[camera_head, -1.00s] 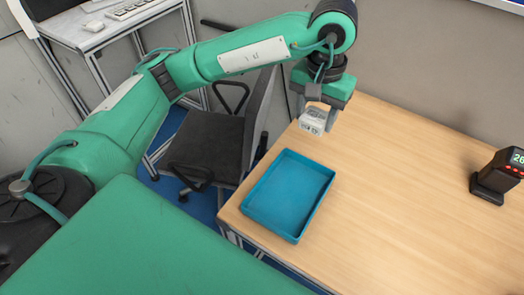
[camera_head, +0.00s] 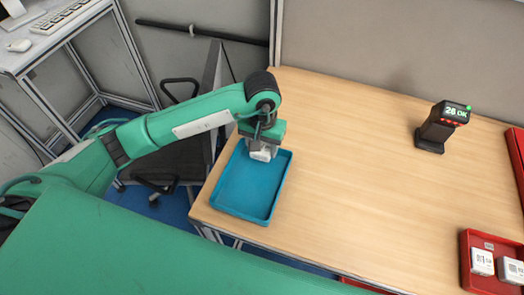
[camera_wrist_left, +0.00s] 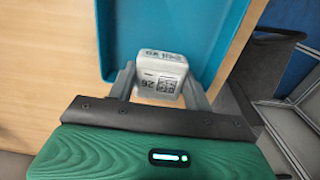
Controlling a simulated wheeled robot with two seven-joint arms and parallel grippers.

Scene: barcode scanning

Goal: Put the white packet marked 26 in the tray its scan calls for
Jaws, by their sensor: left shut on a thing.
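The white packet marked 26 (camera_head: 262,154) is in my left gripper (camera_head: 260,148), over the far end of the blue tray (camera_head: 240,192). In the left wrist view the packet (camera_wrist_left: 160,72) sits between the two fingers, with a printed label and the number 26 showing. The tray's blue floor (camera_wrist_left: 205,30) shows behind it there. I cannot tell how high the packet is above the tray floor. The scanner (camera_head: 437,130) stands upright on the table, its screen reading "26 OK" beside a green light. My right gripper is out of view.
A red tray (camera_head: 466,270) with white packets (camera_head: 482,262) is at the lower right. Another red tray (camera_head: 517,148) is cut off by the right edge. The middle of the wooden table (camera_head: 345,180) is clear. A chair (camera_head: 175,158) stands left of the table.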

